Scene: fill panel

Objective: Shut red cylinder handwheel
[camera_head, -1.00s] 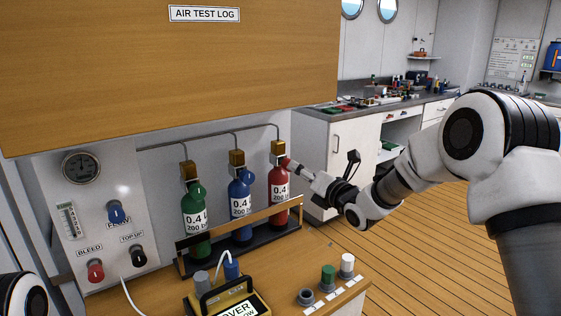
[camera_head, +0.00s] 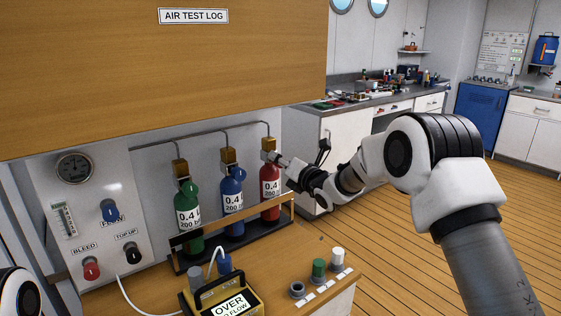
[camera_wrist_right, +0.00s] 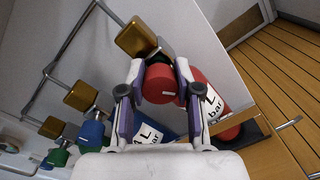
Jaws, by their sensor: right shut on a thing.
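The red cylinder (camera_head: 270,188) stands at the right end of the rack, with a brass valve block (camera_head: 268,144) on top. Its red handwheel (camera_wrist_right: 160,84) shows in the right wrist view, between my right gripper's two fingers. My right gripper (camera_head: 273,158) is shut on the handwheel, and it also shows in the right wrist view (camera_wrist_right: 160,92). In the head view the handwheel is mostly hidden by the gripper. My left gripper is out of view; only a piece of my left arm shows at the lower left edge.
A blue cylinder (camera_head: 232,194) and a green cylinder (camera_head: 188,210) stand left of the red one, behind the rack's rail (camera_head: 240,232). A yellow meter (camera_head: 222,300) and small capped fittings (camera_head: 318,268) sit on the bench. A gauge panel (camera_head: 100,180) is at left.

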